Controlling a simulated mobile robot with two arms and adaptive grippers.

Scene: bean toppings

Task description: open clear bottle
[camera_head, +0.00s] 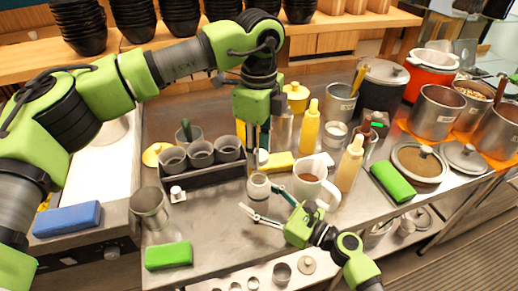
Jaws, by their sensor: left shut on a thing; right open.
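A small clear bottle (258,187) with pale contents and a light rim stands on the metal counter near the middle. My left gripper (258,152) points straight down just above and behind it, its fingers close together on a small whitish piece, perhaps the bottle's cap. The fingers hide most of that piece. My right gripper (262,203) comes from the lower right. Its two grey fingers are spread apart, one on the near left side of the bottle and one on its right. I cannot tell whether they touch it.
A white pitcher (310,179) of brown liquid stands close right of the bottle. A black rack (207,175) with metal cups is to the left. A green sponge (168,255) lies front left; the front middle counter is clear.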

